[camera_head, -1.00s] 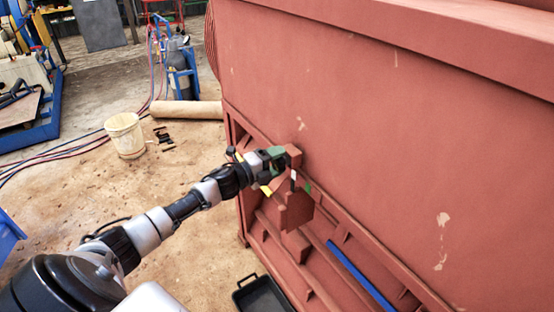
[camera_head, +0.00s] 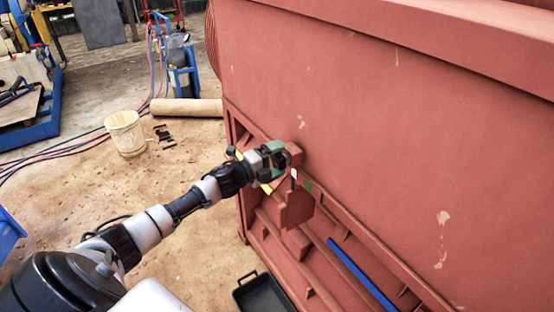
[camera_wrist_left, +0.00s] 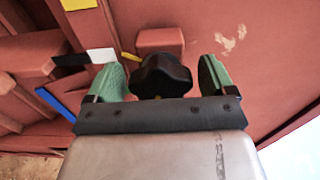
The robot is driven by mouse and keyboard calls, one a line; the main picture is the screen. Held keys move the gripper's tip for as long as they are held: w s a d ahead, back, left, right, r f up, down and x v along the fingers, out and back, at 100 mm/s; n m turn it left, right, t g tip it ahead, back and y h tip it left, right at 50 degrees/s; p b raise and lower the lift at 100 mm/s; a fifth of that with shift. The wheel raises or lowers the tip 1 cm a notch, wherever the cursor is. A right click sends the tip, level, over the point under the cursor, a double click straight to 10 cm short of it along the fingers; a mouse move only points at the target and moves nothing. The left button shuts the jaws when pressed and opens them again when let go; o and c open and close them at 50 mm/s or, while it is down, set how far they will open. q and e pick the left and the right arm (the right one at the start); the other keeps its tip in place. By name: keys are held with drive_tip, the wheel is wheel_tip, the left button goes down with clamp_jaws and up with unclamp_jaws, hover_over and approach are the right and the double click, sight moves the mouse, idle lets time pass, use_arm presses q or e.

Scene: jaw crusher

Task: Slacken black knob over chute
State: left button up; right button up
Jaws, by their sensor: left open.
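The black knob (camera_wrist_left: 160,76) is lobed and shows in the left wrist view between the two green fingers of my left gripper (camera_wrist_left: 163,80). The gripper is open, with a gap visible on each side of the knob. In the head view my left gripper (camera_head: 274,154) is at the red machine's side, above a red angular housing (camera_head: 294,208) that may be the chute. The knob cannot be made out there behind the gripper. My right gripper is not in view.
The large red machine wall (camera_head: 400,120) fills the right side. A blue bar (camera_head: 360,274) lies along its lower ledge. A black tray (camera_head: 262,294) sits on the floor below.

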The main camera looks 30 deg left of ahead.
use_arm(q)
drive_tip(key=shift+s, duration=0.15)
drive_tip(key=shift+s+a+f, duration=0.1)
drive_tip(key=shift+s+a, duration=0.05)
drive_tip(key=shift+s, duration=0.2)
drive_tip(key=b+v, duration=0.3)
drive_tip(key=v, duration=0.7)
drive_tip(key=shift+w, duration=0.15)
